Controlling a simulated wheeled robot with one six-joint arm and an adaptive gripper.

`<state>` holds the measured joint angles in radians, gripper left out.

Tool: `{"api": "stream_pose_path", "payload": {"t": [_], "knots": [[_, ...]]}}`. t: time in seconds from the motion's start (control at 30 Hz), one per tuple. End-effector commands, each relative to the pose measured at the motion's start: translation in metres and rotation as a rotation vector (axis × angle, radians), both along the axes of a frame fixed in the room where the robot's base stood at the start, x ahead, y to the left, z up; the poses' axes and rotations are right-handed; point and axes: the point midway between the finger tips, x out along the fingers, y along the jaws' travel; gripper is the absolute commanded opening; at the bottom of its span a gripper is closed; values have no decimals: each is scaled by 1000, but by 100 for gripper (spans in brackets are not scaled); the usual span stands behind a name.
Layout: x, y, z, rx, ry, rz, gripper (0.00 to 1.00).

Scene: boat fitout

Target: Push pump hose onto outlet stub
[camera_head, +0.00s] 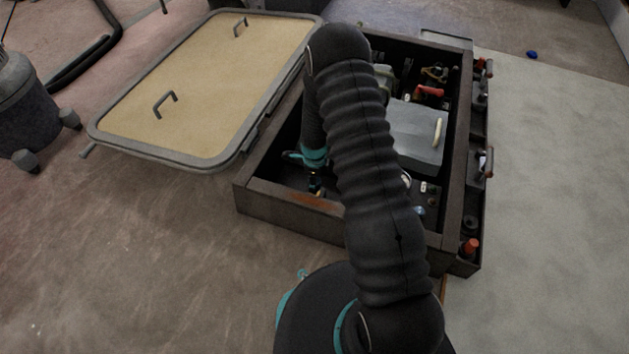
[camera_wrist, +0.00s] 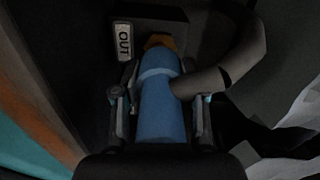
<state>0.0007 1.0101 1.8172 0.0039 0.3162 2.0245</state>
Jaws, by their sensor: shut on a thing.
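In the wrist view my gripper (camera_wrist: 160,106) has one finger on each side of a blue hose end (camera_wrist: 162,115) with a lighter band near its far end, and it is shut on it. An orange-brown outlet stub (camera_wrist: 160,42) shows just beyond the hose end, in line with it. Whether the hose is around the stub or only against it, I cannot tell. An "OUT" label (camera_wrist: 124,42) is to the left of the stub. In the head view my gripper is down inside the open box, mostly hidden by my arm.
The box's dark walls (camera_head: 287,215) surround the work. A grey curved pipe (camera_wrist: 235,65) lies close right of the hose. A grey lidded unit (camera_head: 415,135) with a pale handle fills the box's right part. The removed hatch lid (camera_head: 205,80) lies to the left.

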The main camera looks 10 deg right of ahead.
Motion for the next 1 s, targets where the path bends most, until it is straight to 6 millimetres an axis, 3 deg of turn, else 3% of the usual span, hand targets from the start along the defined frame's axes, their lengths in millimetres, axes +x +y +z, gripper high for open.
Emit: {"api": "stream_pose_path", "payload": {"t": [1.0], "knots": [[0,0,-32,0,0,0,4]]}}
